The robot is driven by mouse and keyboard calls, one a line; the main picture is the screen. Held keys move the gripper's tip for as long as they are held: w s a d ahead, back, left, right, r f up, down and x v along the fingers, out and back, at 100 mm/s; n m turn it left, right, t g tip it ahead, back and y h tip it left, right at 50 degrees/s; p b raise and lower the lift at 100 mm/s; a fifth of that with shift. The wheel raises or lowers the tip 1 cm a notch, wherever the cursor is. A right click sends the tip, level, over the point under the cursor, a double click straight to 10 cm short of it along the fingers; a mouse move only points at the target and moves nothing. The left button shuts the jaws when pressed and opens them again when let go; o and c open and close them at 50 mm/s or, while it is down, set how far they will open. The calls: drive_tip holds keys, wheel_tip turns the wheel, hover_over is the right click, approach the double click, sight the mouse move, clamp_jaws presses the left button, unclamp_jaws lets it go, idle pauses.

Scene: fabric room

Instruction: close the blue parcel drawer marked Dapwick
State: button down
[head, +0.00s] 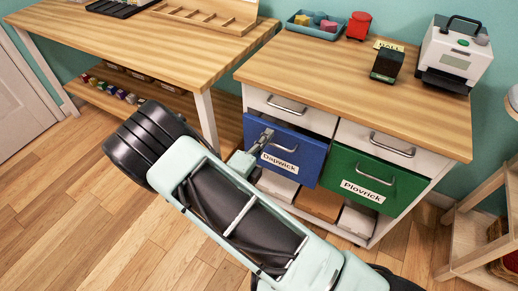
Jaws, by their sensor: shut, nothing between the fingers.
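The blue parcel drawer (310,161) marked "Dapwick" is on the left of the cabinet, below a white drawer. Its label (279,162) is readable and its grey bar handle (288,149) shows near the top. A narrow dark gap shows beside its right edge; I cannot tell how far it stands out. My gripper (267,134) is shut and empty, at the upper left part of the blue front, beside the handle. I cannot tell whether it touches the front.
A green drawer (348,168) marked "Plovrick" is to the right. White drawers (275,107) sit above both, and boxes (318,204) lie below. The wooden top (330,70) bears a tray, red and dark items and a white machine (455,52). A workbench (150,45) stands left, a shelf (465,215) right.

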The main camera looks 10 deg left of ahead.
sight(274, 127)
drive_tip(key=shift+w+d, duration=0.2)
drive_tip(key=shift+w, duration=0.35)
drive_tip(key=shift+p+x, duration=0.35)
drive_tip(key=shift+x, duration=1.4)
drive_tip(key=shift+r, duration=0.1)
drive_tip(key=shift+s, duration=0.1)
